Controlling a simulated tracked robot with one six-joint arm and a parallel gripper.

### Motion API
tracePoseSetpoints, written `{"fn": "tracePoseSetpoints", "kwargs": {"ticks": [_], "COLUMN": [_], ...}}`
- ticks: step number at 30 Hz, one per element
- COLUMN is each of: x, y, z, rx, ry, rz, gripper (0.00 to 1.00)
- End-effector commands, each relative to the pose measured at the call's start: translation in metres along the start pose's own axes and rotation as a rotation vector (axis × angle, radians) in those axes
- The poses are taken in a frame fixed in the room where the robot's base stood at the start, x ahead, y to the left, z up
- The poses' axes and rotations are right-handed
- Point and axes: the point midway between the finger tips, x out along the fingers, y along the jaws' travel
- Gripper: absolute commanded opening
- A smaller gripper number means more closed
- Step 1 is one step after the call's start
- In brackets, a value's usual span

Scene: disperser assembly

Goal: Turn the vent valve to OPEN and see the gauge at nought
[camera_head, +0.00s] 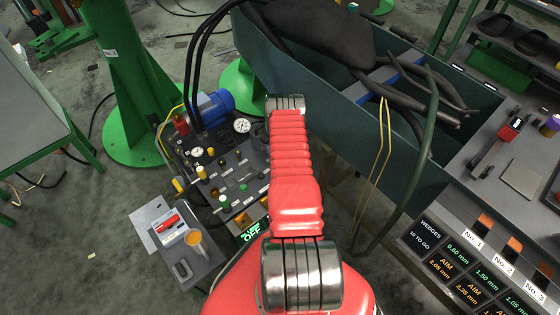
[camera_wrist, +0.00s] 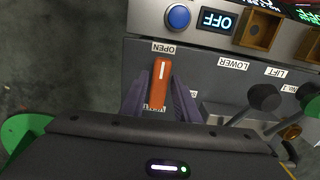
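In the wrist view an orange valve handle (camera_wrist: 161,84) with a white line stands upright in the picture on a grey panel. An OPEN label (camera_wrist: 163,48), upside down, is just above it; another label below is partly hidden. My gripper (camera_wrist: 160,82) has its two purple fingers on either side of the handle, with narrow gaps showing. In the head view a round white gauge (camera_head: 242,125) stands on the pump console, with a smaller one (camera_head: 197,152) to its left; their needles are too small to read. My arm hides the gripper and valve there.
Beside the handle are a blue button (camera_wrist: 179,17), an OFF display (camera_wrist: 217,20) and black-knobbed levers (camera_wrist: 264,97). A dark green trough (camera_head: 345,120) lies right of my arm.

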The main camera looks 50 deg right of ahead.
Motion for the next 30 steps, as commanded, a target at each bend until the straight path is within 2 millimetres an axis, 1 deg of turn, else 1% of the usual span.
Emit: {"fn": "tracePoseSetpoints", "kwargs": {"ticks": [1, 4, 13, 17, 23, 30], "x": [-0.001, -0.001, -0.003, -0.009, -0.027, -0.057], "y": [0.0, 0.0, 0.001, 0.001, 0.001, 0.001], "z": [-0.002, -0.003, -0.005, -0.006, -0.006, -0.005], "rx": [-0.001, -0.001, 0.0, 0.0, 0.0, 0.0], "ry": [0.003, 0.005, 0.009, 0.01, 0.01, 0.009], "rz": [0.002, 0.003, 0.005, 0.006, 0.006, 0.006], "gripper": [0.32, 0.39, 0.39, 0.39, 0.39, 0.39]}}
